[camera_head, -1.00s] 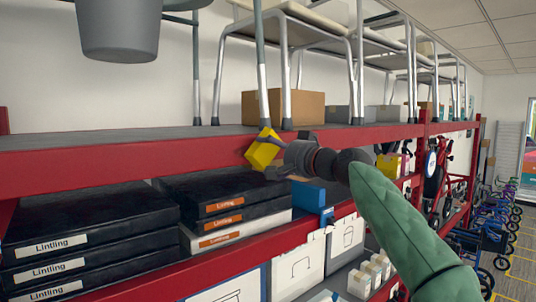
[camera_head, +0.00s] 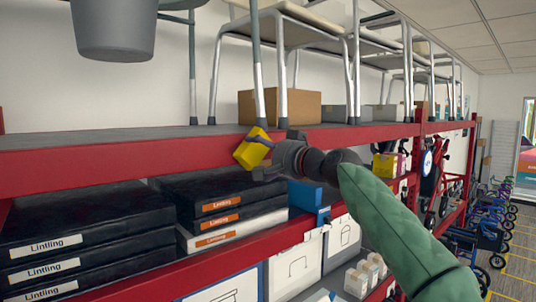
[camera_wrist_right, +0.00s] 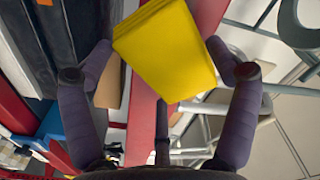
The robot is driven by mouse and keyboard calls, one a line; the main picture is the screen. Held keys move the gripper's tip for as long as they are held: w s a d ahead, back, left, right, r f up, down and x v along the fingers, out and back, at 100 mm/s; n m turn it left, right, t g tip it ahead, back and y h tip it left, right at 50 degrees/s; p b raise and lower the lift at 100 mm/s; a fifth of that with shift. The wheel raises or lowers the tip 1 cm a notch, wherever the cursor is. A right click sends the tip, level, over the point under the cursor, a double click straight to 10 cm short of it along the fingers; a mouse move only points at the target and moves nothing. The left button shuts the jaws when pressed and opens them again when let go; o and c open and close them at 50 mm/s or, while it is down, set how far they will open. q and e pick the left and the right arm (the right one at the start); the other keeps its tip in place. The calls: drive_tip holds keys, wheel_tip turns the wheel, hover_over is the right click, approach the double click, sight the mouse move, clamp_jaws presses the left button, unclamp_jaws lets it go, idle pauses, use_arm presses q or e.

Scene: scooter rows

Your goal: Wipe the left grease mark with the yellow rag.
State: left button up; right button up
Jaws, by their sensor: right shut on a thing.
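The yellow rag (camera_head: 251,150) is a thick folded block at the front of the red upper shelf beam (camera_head: 130,155). It also fills the top middle of the right wrist view (camera_wrist_right: 166,50). My right gripper (camera_head: 278,150) is shut on the rag, with a dark finger on each side of it in the right wrist view. The rag overlaps the beam in the head view; I cannot tell whether it touches. I make out no grease mark on the beam; one behind the rag would be hidden. My left gripper is out of view.
Chairs with metal legs and a cardboard box (camera_head: 280,106) stand on the upper shelf. A grey bucket (camera_head: 115,28) hangs top left. Dark Lintling boxes (camera_head: 85,222) are stacked below the beam. A blue item (camera_head: 308,197) is just under the gripper.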

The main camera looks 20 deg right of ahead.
sight(249, 155)
drive_tip(key=shift+s+a+f, duration=0.1)
drive_tip(key=shift+s+a, duration=0.2)
drive_tip(key=shift+a, duration=0.6)
drive_tip(key=shift+s+a, duration=0.3)
drive_tip(key=shift+a, duration=0.6)
drive_tip(key=shift+s+a+p, duration=0.3)
drive_tip(key=shift+a, duration=0.55)
drive_tip(key=shift+s+a+p, duration=0.3)
drive_tip(key=shift+a, duration=0.5)
drive_tip(key=shift+b+v, duration=0.45)
drive_tip(key=shift+v, duration=0.5)
drive_tip(key=shift+b+v, duration=0.6)
drive_tip(key=shift+v, duration=1.5)
drive_tip(key=b+v, duration=0.1)
drive_tip(key=v, duration=0.2)
